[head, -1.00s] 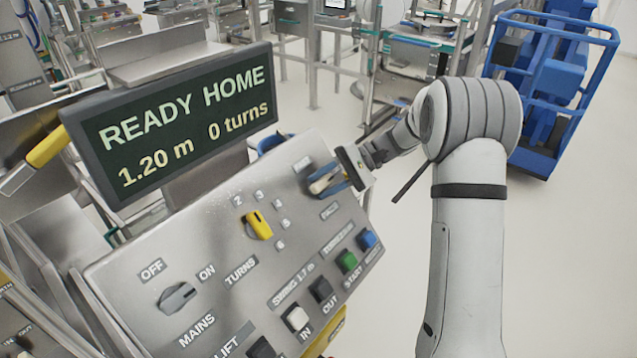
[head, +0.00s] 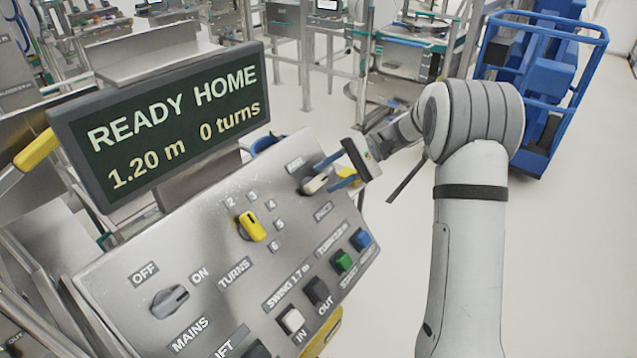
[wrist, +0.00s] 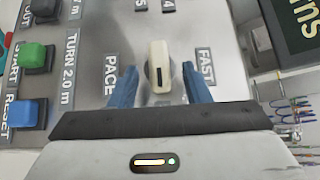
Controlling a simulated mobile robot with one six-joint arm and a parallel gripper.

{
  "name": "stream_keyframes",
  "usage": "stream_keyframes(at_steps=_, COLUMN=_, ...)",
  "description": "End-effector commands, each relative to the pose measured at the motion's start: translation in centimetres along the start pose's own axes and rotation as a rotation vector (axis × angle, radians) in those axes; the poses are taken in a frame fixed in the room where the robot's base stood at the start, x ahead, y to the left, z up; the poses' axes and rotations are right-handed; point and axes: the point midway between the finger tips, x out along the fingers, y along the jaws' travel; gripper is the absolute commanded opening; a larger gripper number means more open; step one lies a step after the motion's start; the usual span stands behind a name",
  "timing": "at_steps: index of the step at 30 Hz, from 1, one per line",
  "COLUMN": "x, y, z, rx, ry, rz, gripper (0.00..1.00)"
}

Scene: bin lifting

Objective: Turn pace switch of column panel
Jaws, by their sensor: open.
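The pace switch is a cream-white rotary knob (wrist: 160,66) on the steel panel, between the PACE and FAST labels in the wrist view. In the head view the pace switch (head: 316,184) sits at the panel's upper right, partly covered by the fingers. My gripper (wrist: 160,84) is open, with one blue finger on each side of the knob. Gaps show between the knob and both fingers in the wrist view. My gripper also shows at the panel's right edge in the head view (head: 333,173). The column panel (head: 200,245) is tilted and carries the knobs and buttons.
A yellow turns knob (head: 252,227) and a grey mains knob (head: 170,301) sit left of the pace switch. Green (head: 342,262) and blue (head: 361,239) buttons lie below it. The display (head: 165,125) reads READY HOME. Open floor lies right of the panel.

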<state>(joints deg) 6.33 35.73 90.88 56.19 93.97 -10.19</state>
Motion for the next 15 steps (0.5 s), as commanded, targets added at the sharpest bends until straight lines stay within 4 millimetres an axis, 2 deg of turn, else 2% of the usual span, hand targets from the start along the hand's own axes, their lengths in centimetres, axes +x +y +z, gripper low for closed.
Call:
stream_keyframes(at_steps=3, x=-2.1, y=0.2, z=-0.2, rx=-0.001, ry=0.003, rz=0.000, gripper=0.44)
stream_keyframes(at_steps=7, x=-3.6, y=0.1, z=-0.2, rx=-0.001, ry=0.002, rz=-0.001, gripper=0.44)
stream_keyframes(at_steps=15, x=-4.3, y=0.0, z=-0.1, rx=0.000, ry=0.000, rz=0.000, gripper=0.44)
